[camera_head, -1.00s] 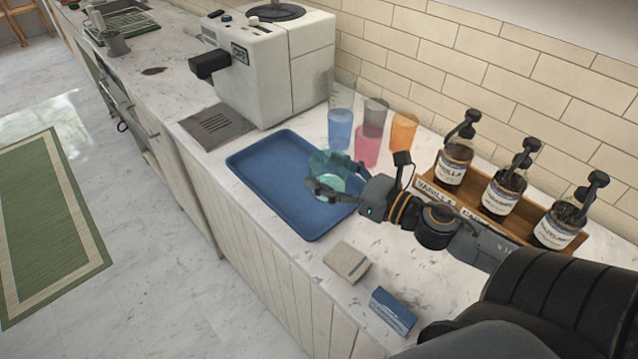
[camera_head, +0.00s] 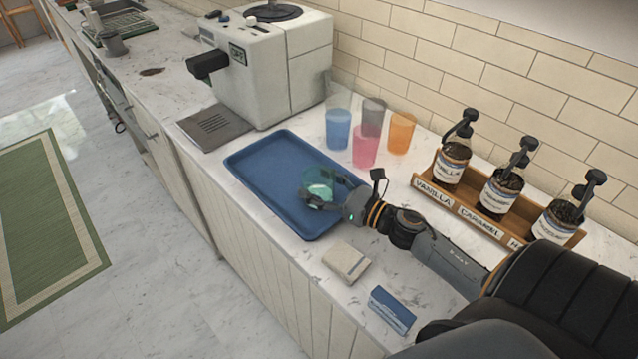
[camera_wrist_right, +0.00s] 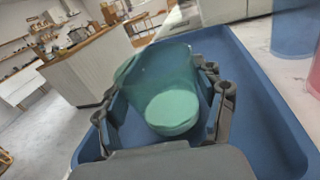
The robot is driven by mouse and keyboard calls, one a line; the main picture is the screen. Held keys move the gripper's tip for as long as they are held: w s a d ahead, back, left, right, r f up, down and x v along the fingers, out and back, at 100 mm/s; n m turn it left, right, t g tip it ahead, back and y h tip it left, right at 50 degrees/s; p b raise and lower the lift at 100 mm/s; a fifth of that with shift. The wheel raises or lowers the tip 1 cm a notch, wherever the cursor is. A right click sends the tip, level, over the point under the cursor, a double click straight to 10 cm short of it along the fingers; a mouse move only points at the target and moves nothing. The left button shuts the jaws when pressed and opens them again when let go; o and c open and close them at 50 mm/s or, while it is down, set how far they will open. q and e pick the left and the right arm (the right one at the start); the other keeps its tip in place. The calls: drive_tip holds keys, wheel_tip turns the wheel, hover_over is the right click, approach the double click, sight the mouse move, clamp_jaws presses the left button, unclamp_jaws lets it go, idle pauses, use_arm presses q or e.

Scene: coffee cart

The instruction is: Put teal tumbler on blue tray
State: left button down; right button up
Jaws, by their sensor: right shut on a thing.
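The teal tumbler (camera_head: 319,187) is see-through with a paler teal base. My right gripper (camera_head: 318,196) is shut around it, and the tumbler is over the right part of the blue tray (camera_head: 262,160). In the right wrist view the tumbler (camera_wrist_right: 168,95) stands between the two fingers (camera_wrist_right: 165,112), with the blue tray (camera_wrist_right: 262,110) behind and around it. I cannot tell whether its base touches the tray floor. The tray is otherwise empty. My left gripper is not in view.
Several other tumblers stand behind the tray, including blue (camera_head: 338,130), pink (camera_head: 365,150) and orange (camera_head: 402,135). A wooden rack (camera_head: 480,222) of syrup bottles is at right. Napkin-like packs (camera_head: 346,262) lie in front. A coffee machine (camera_head: 260,65) stands at back left.

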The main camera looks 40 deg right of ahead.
sight(332, 191)
drive_tip(key=shift+f, duration=0.1)
drive_tip(key=o, duration=1.3)
drive_tip(key=shift+o, duration=0.2)
drive_tip(key=b+v, duration=0.1)
drive_tip(key=v, duration=0.5)
drive_tip(key=shift+s+d, duration=0.15)
drive_tip(key=shift+s, duration=0.1)
drive_tip(key=shift+s+d, duration=0.15)
drive_tip(key=shift+s, duration=0.3)
